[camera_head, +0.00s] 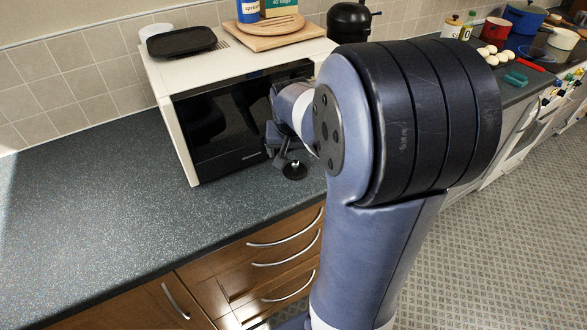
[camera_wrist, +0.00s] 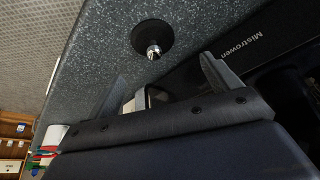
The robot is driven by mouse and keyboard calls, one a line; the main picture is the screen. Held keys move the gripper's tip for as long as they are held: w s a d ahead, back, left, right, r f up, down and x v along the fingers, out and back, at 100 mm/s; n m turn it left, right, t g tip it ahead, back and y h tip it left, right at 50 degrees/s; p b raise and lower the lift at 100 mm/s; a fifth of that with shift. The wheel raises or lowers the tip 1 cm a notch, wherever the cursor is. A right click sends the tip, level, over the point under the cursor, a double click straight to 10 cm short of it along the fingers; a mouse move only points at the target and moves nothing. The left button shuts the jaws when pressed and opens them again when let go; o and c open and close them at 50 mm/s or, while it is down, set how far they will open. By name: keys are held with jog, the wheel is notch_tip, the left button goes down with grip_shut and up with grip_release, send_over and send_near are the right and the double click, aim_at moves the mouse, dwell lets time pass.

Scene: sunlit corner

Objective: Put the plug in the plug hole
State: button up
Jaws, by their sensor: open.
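The plug (camera_head: 294,170) is a small black disc with a metal knob on top. It lies on the dark speckled worktop (camera_head: 95,215), just in front of the microwave's right part. In the wrist view the plug (camera_wrist: 152,36) shows beyond the fingertips, its knob pointing toward the gap between them. My gripper (camera_head: 281,157) is just above and left of the plug in the head view, close to the microwave door. In the wrist view my gripper (camera_wrist: 162,67) has its two fingers apart with nothing held between them. No plug hole shows in either view.
The microwave (camera_head: 225,120) stands close behind my gripper, with a black tray (camera_head: 182,41) and wooden boards (camera_head: 270,33) on top. The worktop's front edge is near the plug. Worktop to the left is clear. Eggs (camera_head: 493,54) and pots lie far right.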

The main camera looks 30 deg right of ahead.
aim_at(295, 162)
jog(key=shift+s+p+x, duration=0.15)
jog(key=shift+s+x, duration=0.1)
jog(key=shift+x, duration=1.25)
jog(key=shift+s+p+x, duration=0.15)
jog(key=shift+s+x, duration=0.05)
jog(key=shift+x, duration=1.25)
jog(key=shift+d+f, duration=0.1)
jog(key=shift+f, duration=0.05)
jog(key=c, duration=1.1)
